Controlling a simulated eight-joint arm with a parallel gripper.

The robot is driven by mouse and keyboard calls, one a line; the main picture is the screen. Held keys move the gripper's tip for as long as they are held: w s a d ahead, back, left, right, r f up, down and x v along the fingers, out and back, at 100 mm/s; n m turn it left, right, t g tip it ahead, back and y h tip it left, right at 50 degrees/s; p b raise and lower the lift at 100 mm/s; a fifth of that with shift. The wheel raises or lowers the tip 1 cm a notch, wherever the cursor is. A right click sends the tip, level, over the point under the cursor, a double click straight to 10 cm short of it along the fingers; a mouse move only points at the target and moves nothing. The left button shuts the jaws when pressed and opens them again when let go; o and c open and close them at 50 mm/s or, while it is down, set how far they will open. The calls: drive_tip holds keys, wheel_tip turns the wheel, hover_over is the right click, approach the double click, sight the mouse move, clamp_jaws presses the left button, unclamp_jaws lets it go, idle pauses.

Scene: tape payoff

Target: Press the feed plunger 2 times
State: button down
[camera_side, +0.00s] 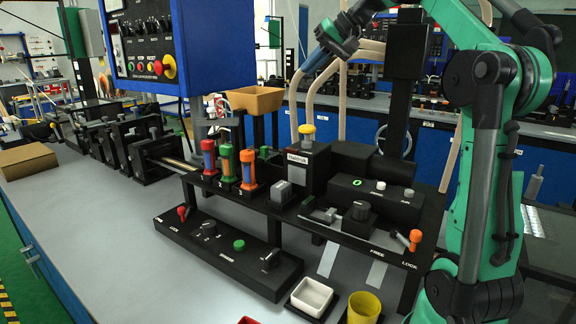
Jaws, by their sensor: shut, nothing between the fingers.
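The yellow-capped plunger (307,131) stands upright on top of a black labelled box (305,165) near the middle of the machine; I take it to be the feed plunger. Its cap stands clear above the box. My gripper (335,43) is at the top centre, above and slightly right of the plunger, well apart from it. It is shut and empty; its fingertips are small and hard to make out against the background. A black unit beside the box shows a green 0 on its display (356,182).
Red, green and orange cylinders (248,170) stand left of the box. An orange lever (415,237) is at the right end. A blue control panel (180,45) hangs at upper left. A white tray (311,296) and yellow cup (364,307) stand in front. Bare bench lies at left.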

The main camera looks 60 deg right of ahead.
sight(308, 126)
drive_tip(key=shift+f, duration=4.45)
drive_tip(key=shift+f, duration=0.1)
drive_tip(key=shift+f, duration=0.3)
drive_tip(key=shift+f, duration=1.25)
drive_tip(key=shift+r, duration=1.7)
drive_tip(key=shift+r, duration=2.5)
